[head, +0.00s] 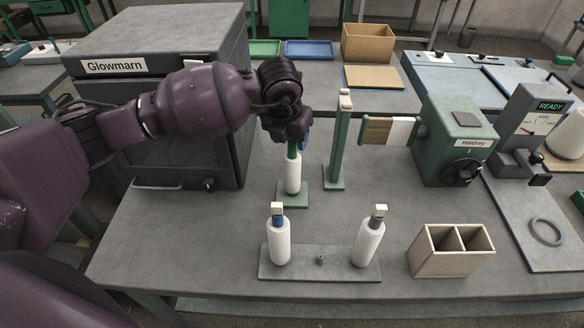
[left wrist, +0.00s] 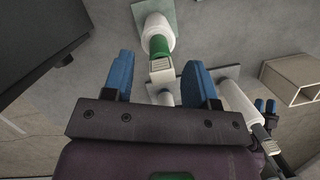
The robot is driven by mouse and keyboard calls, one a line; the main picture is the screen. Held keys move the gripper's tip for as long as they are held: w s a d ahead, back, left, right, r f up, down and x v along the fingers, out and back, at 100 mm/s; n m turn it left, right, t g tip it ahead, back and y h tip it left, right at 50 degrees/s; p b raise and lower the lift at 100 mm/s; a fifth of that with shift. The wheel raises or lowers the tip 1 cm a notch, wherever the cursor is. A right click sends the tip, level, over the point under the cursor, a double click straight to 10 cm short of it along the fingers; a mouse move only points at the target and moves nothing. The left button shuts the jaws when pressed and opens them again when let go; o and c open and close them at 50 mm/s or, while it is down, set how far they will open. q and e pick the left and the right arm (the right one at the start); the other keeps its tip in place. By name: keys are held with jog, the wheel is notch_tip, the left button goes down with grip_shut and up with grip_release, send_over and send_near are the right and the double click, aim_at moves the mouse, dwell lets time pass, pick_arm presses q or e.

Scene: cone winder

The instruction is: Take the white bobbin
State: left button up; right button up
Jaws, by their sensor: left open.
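A white bobbin (head: 293,174) with a green neck stands upright on a small green stand (head: 293,200). My left gripper (head: 297,143) is over its top. In the left wrist view the gripper (left wrist: 161,64) is open, with one blue finger to each side of the line to this bobbin (left wrist: 158,30); I cannot tell whether they touch it. Two more white bobbins stand on a grey rack: one with a blue neck (head: 279,243) at left, one with a grey neck (head: 368,244) at right. In the left wrist view, small blue tips at the right may be my right gripper (left wrist: 265,106).
A green post (head: 338,145) stands close to the right of my gripper. The dark Glowmarn box (head: 160,60) is at left. A two-compartment box (head: 450,263) is at front right, and the green Haldrey machine (head: 445,130) behind it. The table's left front is clear.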

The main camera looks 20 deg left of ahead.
pick_arm(q)
jog(key=shift+x, duration=1.05)
jog(key=shift+c, duration=0.5)
jog(key=c, duration=0.8)
pick_arm(e)
jog(key=shift+s+f, duration=0.3)
jog(key=shift+s, duration=0.1)
jog(key=shift+w, duration=0.1)
